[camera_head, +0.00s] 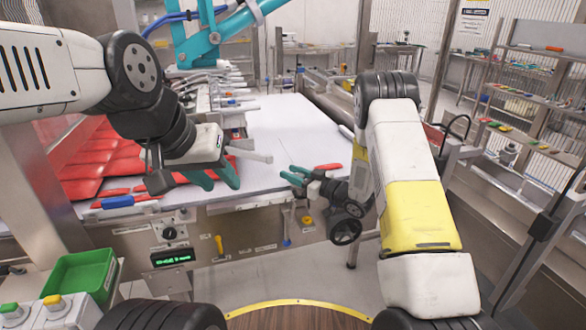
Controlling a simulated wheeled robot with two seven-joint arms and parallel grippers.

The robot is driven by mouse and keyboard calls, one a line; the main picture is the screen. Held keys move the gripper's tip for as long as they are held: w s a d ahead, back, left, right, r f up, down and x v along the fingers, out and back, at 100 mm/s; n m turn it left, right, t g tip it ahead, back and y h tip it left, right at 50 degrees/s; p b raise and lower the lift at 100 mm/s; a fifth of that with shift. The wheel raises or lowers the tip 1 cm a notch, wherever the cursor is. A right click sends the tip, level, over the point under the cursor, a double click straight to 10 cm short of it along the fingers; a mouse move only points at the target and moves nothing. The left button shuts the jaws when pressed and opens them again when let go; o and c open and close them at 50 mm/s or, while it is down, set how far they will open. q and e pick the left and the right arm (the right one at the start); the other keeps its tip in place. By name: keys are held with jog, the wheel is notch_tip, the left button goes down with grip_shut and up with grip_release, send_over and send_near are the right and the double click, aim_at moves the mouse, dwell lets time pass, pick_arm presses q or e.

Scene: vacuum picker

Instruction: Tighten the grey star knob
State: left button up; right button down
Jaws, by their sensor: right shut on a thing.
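My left gripper (214,178) hangs over the left part of the white work surface (275,125), with its teal fingers apart and pointing down. My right gripper (290,175) is low over the front edge of this surface, right of my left gripper, with its teal fingers pointing left. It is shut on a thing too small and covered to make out. I cannot clearly pick out a grey star knob; the fingers may hide it. A dark round knob (170,233) and a yellow knob (306,220) show on the metal front panel (235,235).
Red packs (100,160) lie on the left. A red-handled item (328,167) lies beside my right gripper, and a blue-and-red one (118,201) near the front edge. A green bin (80,275) stands front left. Shelves (535,95) stand right. The middle of the surface is clear.

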jog(key=shift+w+d+m+t+h, duration=0.15)
jog(key=shift+d+m+t+h, duration=0.05)
jog(key=shift+m+t+h, duration=0.95)
jog(key=shift+w+d+m+t+h, duration=0.15)
jog(key=shift+m+t+h, duration=0.85)
jog(key=shift+h, duration=0.25)
jog(key=shift+d+t+h, duration=0.1)
jog(key=shift+t+h, duration=0.15)
jog(key=shift+h, duration=0.05)
jog(key=c, duration=1)
grip_release()
jog(key=v, duration=0.7)
jog(key=shift+s+d, duration=0.15)
jog(key=shift+s, duration=0.15)
